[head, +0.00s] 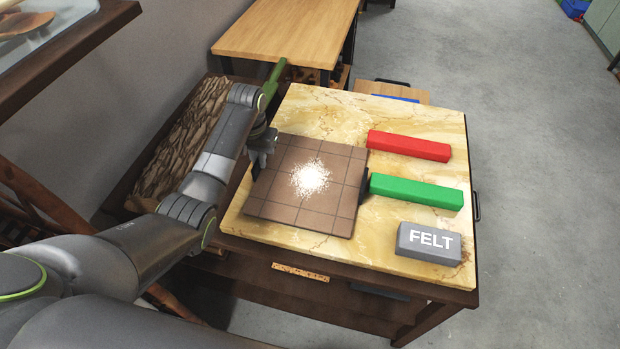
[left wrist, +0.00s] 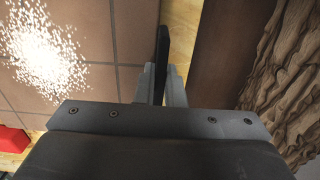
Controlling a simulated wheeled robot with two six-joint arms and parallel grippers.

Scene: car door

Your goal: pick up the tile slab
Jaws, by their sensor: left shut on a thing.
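The tile slab (head: 318,215) is a brown square with a grid of lines and a patch of white specks on it. It appears to lie flat on the marble tabletop, and a dark tab (head: 365,184) sticks out at its right edge. My left gripper (head: 259,155) is at the slab's left edge, shut on the dark tab there. In the left wrist view the two fingertips (left wrist: 163,80) close around this black tab (left wrist: 162,50), with the tile slab (left wrist: 85,65) to the left. My right gripper is not in view.
A red bar (head: 408,146), a green bar (head: 416,191) and a grey block marked FELT (head: 428,243) lie right of the slab. The marble top (head: 325,110) is clear behind the slab.

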